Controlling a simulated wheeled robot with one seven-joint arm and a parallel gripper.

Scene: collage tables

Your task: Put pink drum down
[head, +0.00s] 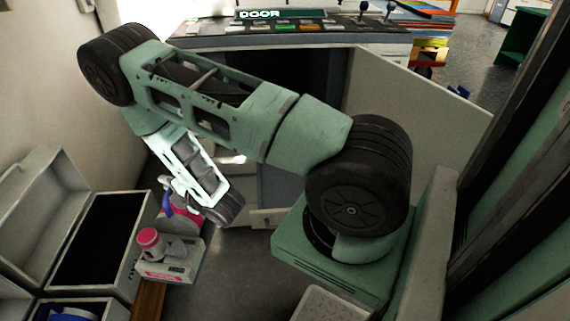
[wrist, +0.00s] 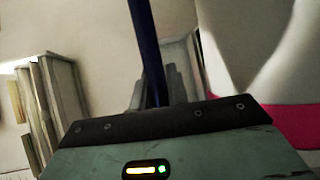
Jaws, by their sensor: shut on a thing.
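The pink drum (head: 187,223) is white with a pink band. In the head view it is low at the left, beyond a small grey device and partly hidden by it and my arm. My gripper (head: 170,204), with blue fingers, is shut on the drum. In the wrist view the drum (wrist: 285,75) fills the right side, its pink band low at the edge. A blue finger (wrist: 148,50) stands upright beside it. The grip contact and the drum's underside are hidden, so I cannot tell whether it touches a surface.
The grey device (head: 172,270) with a pink knob stands in front of the drum. Open grey boxes (head: 97,240) with raised lids are at the left. A console (head: 290,38) with a DOOR sign is at the back. Grey floor (head: 240,270) shows clear to the drum's right.

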